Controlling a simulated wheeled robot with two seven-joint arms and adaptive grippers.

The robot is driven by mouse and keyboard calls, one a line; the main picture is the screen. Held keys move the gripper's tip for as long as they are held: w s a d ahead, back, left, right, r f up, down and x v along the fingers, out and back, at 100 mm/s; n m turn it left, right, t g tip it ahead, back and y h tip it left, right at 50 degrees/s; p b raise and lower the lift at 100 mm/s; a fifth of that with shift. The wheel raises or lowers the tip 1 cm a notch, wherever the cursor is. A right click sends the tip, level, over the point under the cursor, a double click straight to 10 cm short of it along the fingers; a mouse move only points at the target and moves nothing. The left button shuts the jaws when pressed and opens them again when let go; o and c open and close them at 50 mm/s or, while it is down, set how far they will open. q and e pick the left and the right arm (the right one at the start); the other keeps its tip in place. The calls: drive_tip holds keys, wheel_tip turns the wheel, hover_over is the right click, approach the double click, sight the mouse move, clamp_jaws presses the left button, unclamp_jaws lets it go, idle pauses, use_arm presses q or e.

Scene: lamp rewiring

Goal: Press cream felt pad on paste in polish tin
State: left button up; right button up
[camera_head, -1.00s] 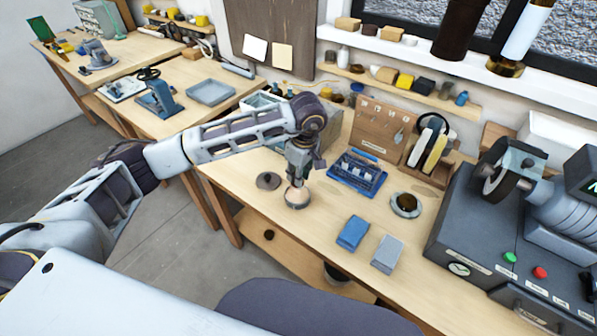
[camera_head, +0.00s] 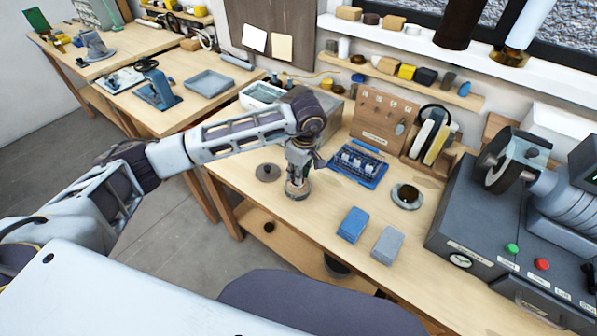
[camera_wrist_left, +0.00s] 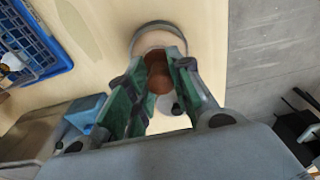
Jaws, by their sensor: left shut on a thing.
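My left gripper (camera_head: 298,180) points down over the round polish tin (camera_head: 297,194) near the table's front edge. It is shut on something. In the left wrist view the green-padded fingers (camera_wrist_left: 158,72) close around a reddish-brown rounded thing, with the tin's metal rim (camera_wrist_left: 160,25) just beyond the tips. I take the held thing to be the felt pad's holder; the cream felt itself is mostly hidden. Whether it touches the paste cannot be told. A dark round lid (camera_head: 268,172) lies left of the tin. My right gripper is not in view.
A blue rack (camera_head: 358,168) stands behind and right of the tin. A blue block (camera_head: 353,225), a grey block (camera_head: 387,245) and a dish with dark contents (camera_head: 407,196) are to the right. A grinding machine (camera_head: 480,230) fills the far right. Bare table surrounds the tin's front right.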

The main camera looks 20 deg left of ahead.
use_arm(q)
drive_tip(key=shift+f+b, duration=0.55)
drive_tip(key=shift+f, duration=0.05)
idle(1.1)
idle(0.5)
drive_tip(key=shift+r+p, duration=1.2)
drive_tip(key=shift+r, duration=2.35)
